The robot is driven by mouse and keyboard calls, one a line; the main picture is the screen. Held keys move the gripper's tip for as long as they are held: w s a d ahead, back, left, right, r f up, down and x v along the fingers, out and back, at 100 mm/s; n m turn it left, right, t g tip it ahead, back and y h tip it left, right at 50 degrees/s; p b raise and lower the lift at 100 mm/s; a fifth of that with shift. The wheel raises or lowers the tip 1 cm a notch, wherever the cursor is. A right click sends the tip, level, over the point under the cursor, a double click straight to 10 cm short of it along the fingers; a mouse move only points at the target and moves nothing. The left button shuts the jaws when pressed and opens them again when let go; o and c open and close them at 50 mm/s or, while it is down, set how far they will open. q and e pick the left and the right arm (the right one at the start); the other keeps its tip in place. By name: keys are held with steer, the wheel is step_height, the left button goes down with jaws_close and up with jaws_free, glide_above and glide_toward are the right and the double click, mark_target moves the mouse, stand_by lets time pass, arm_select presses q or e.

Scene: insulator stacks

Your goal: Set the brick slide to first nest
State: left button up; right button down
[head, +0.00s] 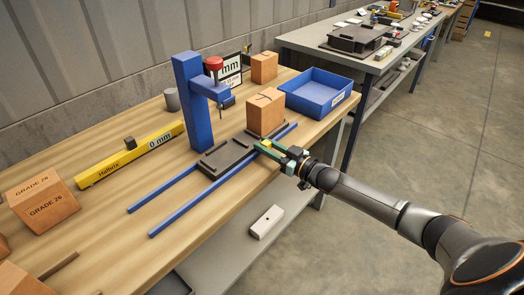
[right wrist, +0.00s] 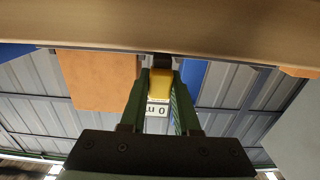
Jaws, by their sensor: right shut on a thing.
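The dark brick slide (head: 226,158) lies across two blue rails (head: 185,215) on the wooden bench. Its near-left part is bare. An orange brick (head: 265,113) stands upright toward the far end, on a dark base. Whether that base and the bare part are one piece I cannot tell. My right gripper (head: 266,147) is at the slide's right side, with its green fingers shut on a small yellow handle (head: 265,142). In the right wrist view the handle (right wrist: 161,88) sits between the fingers. My left gripper is not in view.
A blue post (head: 192,100) with a red-topped arm (head: 213,62) stands behind the rails. A yellow bar (head: 120,160) marked 0 mm lies left of it. A blue bin (head: 320,92) is at the right. More bricks (head: 42,200) stand at the left.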

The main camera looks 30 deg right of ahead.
steer(key=shift+w+d, duration=0.1)
steer(key=shift+d, duration=0.25)
steer(key=c, duration=0.7)
jaws_free()
steer(key=shift+c, duration=0.2)
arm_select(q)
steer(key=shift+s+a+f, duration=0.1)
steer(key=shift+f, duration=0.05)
arm_select(e)
steer(key=shift+o, duration=0.5)
steer(key=shift+a, duration=0.1)
arm_select(q)
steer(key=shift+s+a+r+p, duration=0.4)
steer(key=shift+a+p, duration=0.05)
steer(key=shift+p, duration=0.45)
arm_select(e)
steer(key=v, duration=1.2)
steer(key=shift+s, duration=0.25)
